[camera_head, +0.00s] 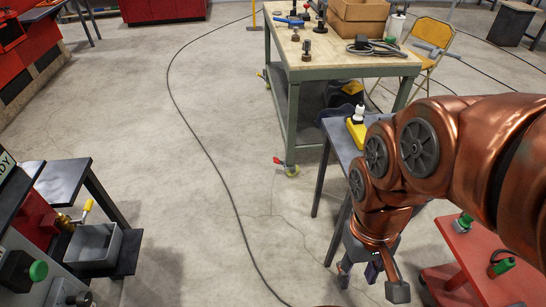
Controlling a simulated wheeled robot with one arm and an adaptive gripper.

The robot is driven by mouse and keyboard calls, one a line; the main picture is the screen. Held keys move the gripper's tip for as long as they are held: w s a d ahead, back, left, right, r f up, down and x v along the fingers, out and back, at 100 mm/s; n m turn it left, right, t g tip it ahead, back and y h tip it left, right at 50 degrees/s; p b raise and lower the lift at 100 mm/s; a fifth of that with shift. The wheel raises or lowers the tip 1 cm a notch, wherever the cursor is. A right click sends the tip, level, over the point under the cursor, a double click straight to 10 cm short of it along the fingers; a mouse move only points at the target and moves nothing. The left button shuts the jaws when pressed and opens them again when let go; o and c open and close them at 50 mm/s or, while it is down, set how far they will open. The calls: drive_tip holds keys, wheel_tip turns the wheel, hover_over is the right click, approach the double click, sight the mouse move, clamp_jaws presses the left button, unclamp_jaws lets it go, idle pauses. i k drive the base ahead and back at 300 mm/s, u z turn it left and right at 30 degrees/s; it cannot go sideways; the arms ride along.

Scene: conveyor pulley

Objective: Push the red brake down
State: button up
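A small red brake lever (279,161) sticks out to the left from a caster (291,170) at the foot of the green workbench's (345,71) near leg. The lever looks raised a little above the floor. My gripper (371,284) hangs pointing down at the lower right, in front of and to the right of the brake, well apart from it. Its fingers look spread, with a small dark purple part showing between them that I cannot identify. I see nothing held. My copper arm comes in from the right edge.
A narrow grey table (343,139) with a yellow-and-white item stands between the workbench and my arm. A red cart (470,250) is at the lower right. A black cable (205,150) crosses the floor. The floor left of the brake is otherwise clear.

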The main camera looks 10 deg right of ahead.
sight(275, 160)
drive_tip(key=u, duration=0.4)
drive_tip(key=i, duration=2.4)
drive_tip(key=u, duration=0.7)
